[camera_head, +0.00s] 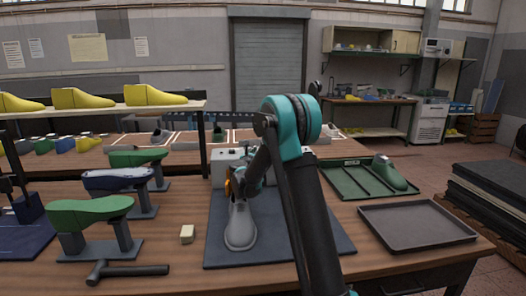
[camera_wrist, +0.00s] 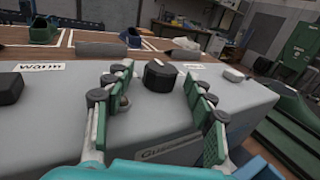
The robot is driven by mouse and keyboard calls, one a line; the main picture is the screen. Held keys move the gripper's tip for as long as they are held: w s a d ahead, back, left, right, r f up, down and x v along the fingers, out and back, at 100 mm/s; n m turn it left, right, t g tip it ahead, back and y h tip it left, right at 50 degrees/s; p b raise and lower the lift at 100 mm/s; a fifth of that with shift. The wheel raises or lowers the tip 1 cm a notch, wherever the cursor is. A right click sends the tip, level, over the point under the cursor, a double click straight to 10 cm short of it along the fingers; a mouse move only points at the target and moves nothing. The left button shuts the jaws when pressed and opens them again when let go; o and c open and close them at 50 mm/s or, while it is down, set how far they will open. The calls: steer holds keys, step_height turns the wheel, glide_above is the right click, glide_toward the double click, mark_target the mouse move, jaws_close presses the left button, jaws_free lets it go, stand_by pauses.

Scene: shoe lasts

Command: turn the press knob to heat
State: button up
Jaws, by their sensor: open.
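The black press knob (camera_wrist: 160,75) sits on top of the grey press housing (camera_wrist: 60,122) in the wrist view. A small pale mark shows at its far edge. My gripper (camera_wrist: 157,76) is open, with one finger to the left and one to the right of the knob; I see gaps on both sides. A label reading "warm" (camera_wrist: 40,67) lies left of the knob. A second label (camera_wrist: 194,66) lies to its right, too small to read. In the head view the pale press (camera_head: 226,166) is largely hidden behind my arm.
A grey shoe last (camera_head: 240,226) stands on the dark mat (camera_head: 222,256) in front of the press. Green and blue lasts on stands are at left, with a hammer (camera_head: 126,271) on the table. A green tray (camera_head: 348,186) and an empty grey tray (camera_head: 418,224) lie at right.

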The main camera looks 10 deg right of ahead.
steer(key=v, duration=0.9)
steer(key=shift+s, duration=0.35)
steer(key=shift+a, duration=0.15)
steer(key=w+a+r+n+g+y, duration=0.15)
steer(key=w+r+n+y, duration=0.45)
steer(key=n, duration=0.6)
steer(key=w+a+r+n+y, duration=0.3)
steer(key=w+r+n, duration=0.2)
steer(key=w+n, duration=0.45)
steer(key=w+a+r+n+g+y, duration=0.15)
steer(key=w+r+n+y, duration=0.35)
steer(key=n, duration=0.8)
steer(key=s+d+r+n+g+h, duration=0.25)
steer(key=s+d+n+g, duration=0.75)
steer(key=s+d+n, duration=0.6)
steer(key=x, duration=0.6)
steer(key=w+x, duration=0.1)
steer(key=x, duration=0.5)
steer(key=d+x, duration=0.1)
steer(key=x, duration=0.4)
steer(key=shift+w+f, duration=0.35)
steer(key=shift+w, duration=0.05)
